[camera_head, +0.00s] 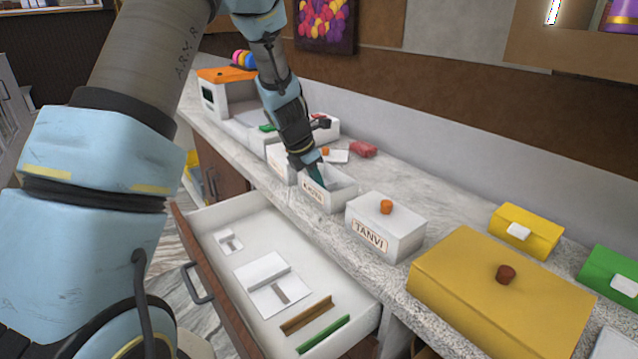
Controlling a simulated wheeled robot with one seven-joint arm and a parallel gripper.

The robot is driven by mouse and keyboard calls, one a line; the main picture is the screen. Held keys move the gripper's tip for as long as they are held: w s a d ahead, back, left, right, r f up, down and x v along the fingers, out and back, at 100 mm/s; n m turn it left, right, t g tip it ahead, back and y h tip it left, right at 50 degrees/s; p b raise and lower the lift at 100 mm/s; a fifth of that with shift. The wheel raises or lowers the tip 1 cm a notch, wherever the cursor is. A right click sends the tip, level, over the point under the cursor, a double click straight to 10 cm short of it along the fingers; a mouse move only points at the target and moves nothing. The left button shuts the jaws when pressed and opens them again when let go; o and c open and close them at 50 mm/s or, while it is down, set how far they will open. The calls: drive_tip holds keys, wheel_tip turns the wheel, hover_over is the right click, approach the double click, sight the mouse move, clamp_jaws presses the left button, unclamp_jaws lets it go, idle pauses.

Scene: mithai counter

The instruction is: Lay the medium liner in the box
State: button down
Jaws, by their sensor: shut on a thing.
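An open white box (328,200) with a name label stands near the counter's front edge. My gripper (312,181) points down into the left part of this box. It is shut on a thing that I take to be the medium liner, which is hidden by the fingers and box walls. I cannot tell whether it touches the box floor. In the open drawer (222,215) lie a small white liner (229,243) and a larger white one (266,272), each with a raised part.
A closed white box (385,230) labelled TANVI with an orange knob stands close on the right. A large yellow box (480,300) is further right. A red block (363,149) lies behind. Brown (306,315) and green (323,334) strips lie in the drawer.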

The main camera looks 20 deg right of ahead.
drive_tip(key=c, duration=0.9)
unclamp_jaws()
drive_tip(key=shift+c, duration=0.2)
drive_tip(key=shift+r, duration=0.1)
wheel_tip(320, 180, up, 8)
drive_tip(key=p, duration=0.8)
wheel_tip(320, 180, up, 5)
drive_tip(key=shift+f+p, duration=0.15)
drive_tip(key=shift+p, duration=0.4)
